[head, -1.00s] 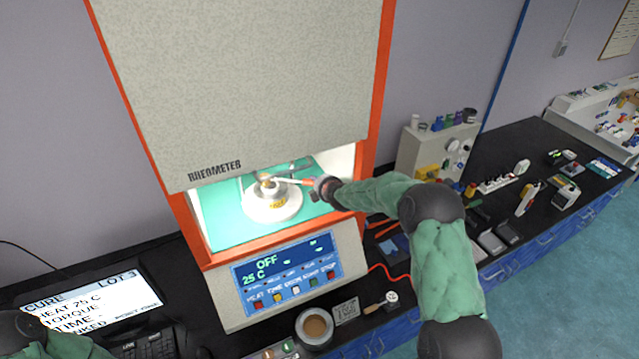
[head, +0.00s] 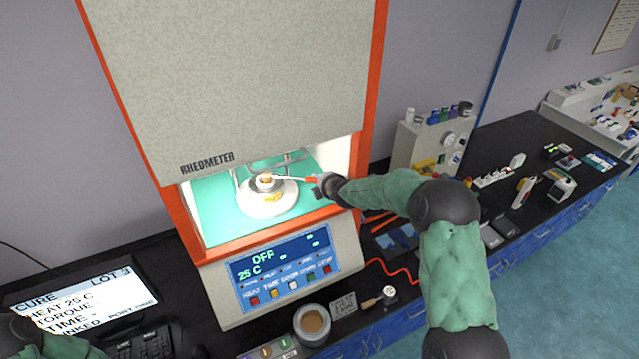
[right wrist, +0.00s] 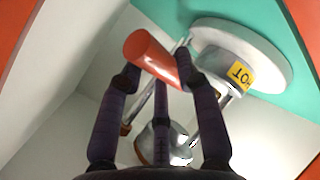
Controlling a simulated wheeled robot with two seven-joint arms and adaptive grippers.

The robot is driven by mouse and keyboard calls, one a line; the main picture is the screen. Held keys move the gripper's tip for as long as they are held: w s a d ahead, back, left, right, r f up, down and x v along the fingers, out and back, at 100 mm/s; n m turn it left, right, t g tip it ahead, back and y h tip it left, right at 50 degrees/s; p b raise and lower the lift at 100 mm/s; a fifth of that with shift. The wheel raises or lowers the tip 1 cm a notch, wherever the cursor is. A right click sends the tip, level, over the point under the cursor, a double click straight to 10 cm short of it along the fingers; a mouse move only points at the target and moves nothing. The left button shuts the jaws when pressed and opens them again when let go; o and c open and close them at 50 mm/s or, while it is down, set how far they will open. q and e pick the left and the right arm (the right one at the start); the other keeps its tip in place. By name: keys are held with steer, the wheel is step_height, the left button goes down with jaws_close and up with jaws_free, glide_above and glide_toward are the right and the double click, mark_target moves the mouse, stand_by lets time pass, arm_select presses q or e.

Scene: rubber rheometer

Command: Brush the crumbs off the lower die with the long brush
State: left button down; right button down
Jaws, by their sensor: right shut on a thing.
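The lower die (head: 263,188) is a small metal piece on a round white base (head: 285,205) with a yellow label, inside the lit chamber. My right gripper (head: 318,182) is at the right side of the chamber opening, shut on the brush's red handle (head: 306,180). The brush lies roughly level, its head end at the top of the die; I cannot tell if the bristles touch. In the right wrist view, my right gripper (right wrist: 157,78) closes around the red handle (right wrist: 152,55). Crumbs are too small to make out.
The rheometer (head: 275,80) has orange side frames close to my right arm and a large grey hood above the opening. Its control panel (head: 285,270) reads OFF, 25 C.

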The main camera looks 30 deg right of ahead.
steer(key=shift+w+p, duration=0.65)
steer(key=shift+w, duration=0.85)
steer(key=shift+s, duration=0.1)
steer(key=shift+s+b, duration=0.55)
steer(key=shift+s, duration=0.85)
steer(key=shift+w, duration=0.2)
steer(key=shift+s, duration=0.2)
